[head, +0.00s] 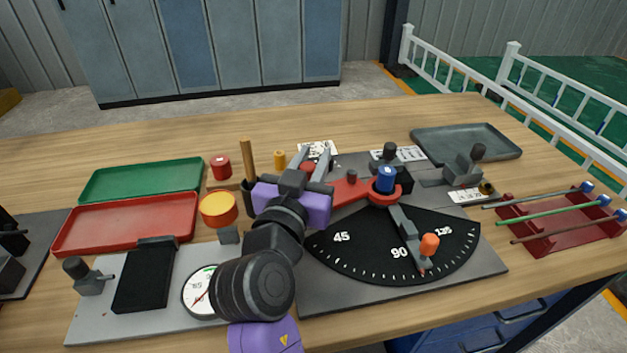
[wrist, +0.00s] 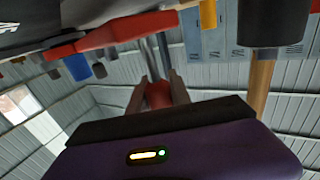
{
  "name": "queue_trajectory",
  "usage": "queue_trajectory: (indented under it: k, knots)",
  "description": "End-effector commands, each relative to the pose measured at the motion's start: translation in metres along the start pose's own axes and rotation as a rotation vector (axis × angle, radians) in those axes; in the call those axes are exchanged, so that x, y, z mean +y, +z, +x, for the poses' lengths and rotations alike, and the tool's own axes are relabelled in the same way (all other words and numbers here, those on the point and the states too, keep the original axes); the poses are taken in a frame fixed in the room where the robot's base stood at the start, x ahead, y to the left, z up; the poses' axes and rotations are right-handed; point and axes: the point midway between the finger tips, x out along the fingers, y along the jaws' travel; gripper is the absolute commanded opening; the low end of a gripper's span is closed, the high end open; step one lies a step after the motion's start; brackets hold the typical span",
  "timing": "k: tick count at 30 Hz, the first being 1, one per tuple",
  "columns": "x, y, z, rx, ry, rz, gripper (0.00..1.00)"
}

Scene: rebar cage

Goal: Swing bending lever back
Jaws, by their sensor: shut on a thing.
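The red bending lever (head: 350,190) reaches left from the blue pivot pin (head: 385,178) on the bending plate. My gripper (head: 314,160) is at the lever's left end, with its fingers shut on the lever's red handle; the handle shows between the fingers in the wrist view (wrist: 158,95). My wrist hides part of the lever's end in the head view. The black angle dial (head: 380,250) spreads in front of the pivot. A grey pointer arm with an orange knob (head: 429,244) lies across it, just right of the 90 mark.
A wooden stick in a dark cup (head: 247,165) stands close left of my gripper. Red (head: 125,224) and green (head: 140,180) trays lie farther left. A gauge plate (head: 110,318) is at front left. A red rack with rods (head: 550,230) is at right.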

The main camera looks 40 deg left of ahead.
Motion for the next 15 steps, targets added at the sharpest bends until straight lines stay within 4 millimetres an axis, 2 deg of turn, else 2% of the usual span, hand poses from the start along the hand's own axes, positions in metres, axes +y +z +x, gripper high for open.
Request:
queue_trajectory:
  k: [15]
  knots:
    - [-0.0024, 0.0003, 0.0067, -0.002, 0.05, -0.001, 0.0]
